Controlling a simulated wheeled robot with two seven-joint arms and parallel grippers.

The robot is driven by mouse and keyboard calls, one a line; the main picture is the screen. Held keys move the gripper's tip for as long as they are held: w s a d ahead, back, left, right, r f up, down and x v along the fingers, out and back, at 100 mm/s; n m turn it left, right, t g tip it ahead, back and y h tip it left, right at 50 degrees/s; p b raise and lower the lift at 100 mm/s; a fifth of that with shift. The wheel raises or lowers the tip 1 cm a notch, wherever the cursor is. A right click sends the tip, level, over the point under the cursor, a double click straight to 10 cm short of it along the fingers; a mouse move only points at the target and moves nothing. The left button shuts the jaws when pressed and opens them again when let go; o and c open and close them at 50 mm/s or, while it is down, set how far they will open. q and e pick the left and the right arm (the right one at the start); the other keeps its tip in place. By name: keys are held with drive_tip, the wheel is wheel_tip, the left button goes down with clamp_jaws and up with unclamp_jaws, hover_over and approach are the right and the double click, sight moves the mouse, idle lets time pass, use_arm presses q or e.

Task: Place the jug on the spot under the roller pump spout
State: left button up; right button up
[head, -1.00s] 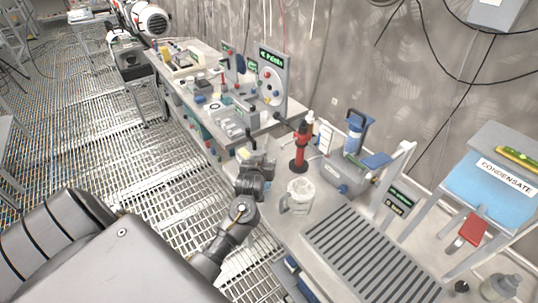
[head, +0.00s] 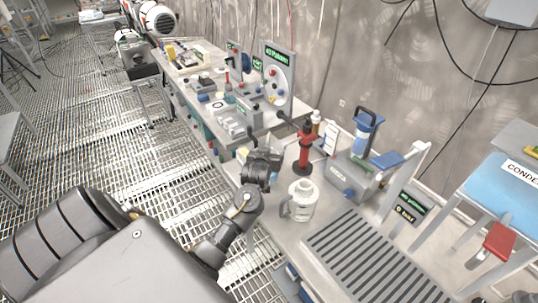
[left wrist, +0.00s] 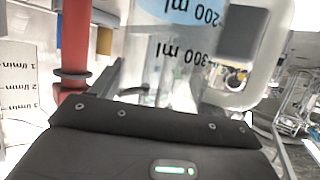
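The clear jug (head: 301,203) stands upright on the near bench, with its handle towards the left. In the left wrist view the jug (left wrist: 175,60) is close ahead, its 200 ml and 300 ml marks upside down, with its pale handle (left wrist: 248,98) at the right. My left gripper (head: 268,163) is just left of and behind the jug in the head view; its fingers cannot be made out, nor whether they touch the jug. An upright panel with a wheel and coloured knobs (head: 278,78), perhaps the roller pump, stands on the farther bench. I cannot make out the spot under its spout.
A red and black stand (head: 303,150) is close behind the jug; it also shows in the left wrist view (left wrist: 74,40). A grey device with a blue cylinder (head: 366,132) stands to the right. A slotted grey drain plate (head: 365,260) lies in front. The grated floor (head: 90,150) is left.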

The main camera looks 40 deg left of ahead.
use_arm(q)
drive_tip(key=o, duration=0.3)
drive_tip(key=shift+s+r, duration=0.1)
drive_tip(key=shift+s, duration=0.15)
drive_tip(key=shift+w, duration=0.1)
use_arm(e)
drive_tip(key=shift+w, duration=0.8)
use_arm(q)
drive_tip(key=p+v, duration=0.1)
drive_tip(key=v, duration=1.1)
use_arm(e)
drive_tip(key=shift+s+d+r, duration=0.1)
drive_tip(key=shift+s+r, duration=0.05)
drive_tip(key=shift+r, duration=0.35)
drive_tip(key=shift+s, duration=0.1)
